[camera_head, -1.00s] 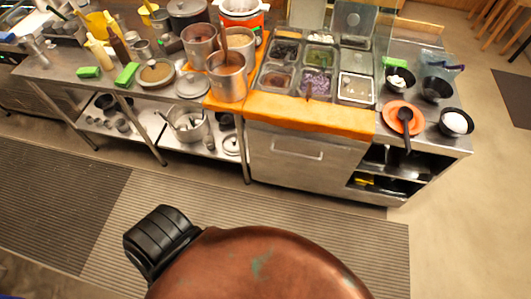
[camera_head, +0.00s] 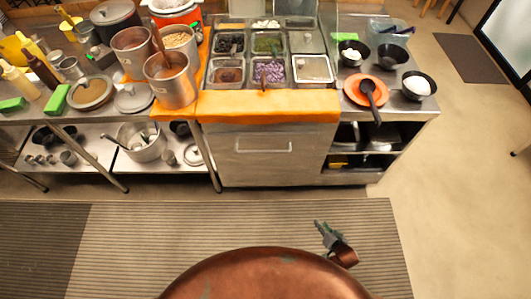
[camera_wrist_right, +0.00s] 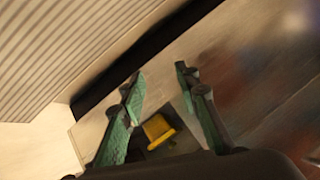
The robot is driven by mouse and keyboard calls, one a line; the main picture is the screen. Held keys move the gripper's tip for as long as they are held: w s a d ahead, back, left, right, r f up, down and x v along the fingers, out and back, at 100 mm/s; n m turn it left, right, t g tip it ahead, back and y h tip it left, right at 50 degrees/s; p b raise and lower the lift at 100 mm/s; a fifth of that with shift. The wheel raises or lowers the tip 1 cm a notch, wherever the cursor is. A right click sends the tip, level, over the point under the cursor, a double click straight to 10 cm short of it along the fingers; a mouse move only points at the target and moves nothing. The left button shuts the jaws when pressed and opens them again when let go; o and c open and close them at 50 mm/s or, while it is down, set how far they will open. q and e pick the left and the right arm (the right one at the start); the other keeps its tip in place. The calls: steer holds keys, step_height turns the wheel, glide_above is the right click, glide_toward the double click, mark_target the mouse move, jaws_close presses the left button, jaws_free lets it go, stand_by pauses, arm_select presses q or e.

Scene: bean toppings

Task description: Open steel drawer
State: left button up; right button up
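The steel drawer (camera_head: 265,165) is the flat metal front of the counter below the orange cloth in the head view. Its bar handle (camera_head: 263,148) runs level across the front. The drawer looks shut. My right gripper (camera_head: 322,230) is low and right of the drawer in the head view, over the striped mat and apart from the handle. In the right wrist view its two green fingers (camera_wrist_right: 168,100) stand apart with nothing held between them. My left gripper is not in view.
The orange cloth (camera_head: 265,106) hangs over the counter edge above the drawer. Open shelves (camera_head: 355,158) with dark bowls are right of it. Pots (camera_head: 171,80) and a topping tray stand on top. The striped mat (camera_head: 200,230) before the drawer is clear.

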steer(key=w+a+r+m+t+y+b, duration=0.1)
steer(key=w+a+r+t+y+b, duration=0.1)
steer(key=w+a+r, duration=0.4)
steer(key=w+a+r+m+t+y+b, duration=0.1)
steer(key=w+a+r+y+b, duration=0.15)
steer(key=w+r, duration=0.45)
steer(key=m+t+y+b, duration=0.1)
steer(key=m+y+b, duration=0.1)
steer(key=y+b, duration=0.4)
glide_toward(265, 151)
steer(key=w+a+f+p, duration=0.1)
steer(key=w+a+f, duration=0.1)
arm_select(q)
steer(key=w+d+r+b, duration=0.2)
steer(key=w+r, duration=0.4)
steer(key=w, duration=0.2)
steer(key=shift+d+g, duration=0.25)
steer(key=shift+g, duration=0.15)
arm_select(e)
steer(key=shift+y, duration=0.25)
steer(key=shift+r+x, duration=0.2)
steer(key=shift+x, duration=1.05)
steer(key=shift+r+x, duration=0.2)
steer(key=shift+x, duration=1.05)
steer(key=shift+r+x, duration=0.2)
steer(key=shift+x, duration=1.05)
steer(key=shift+d, duration=0.1)
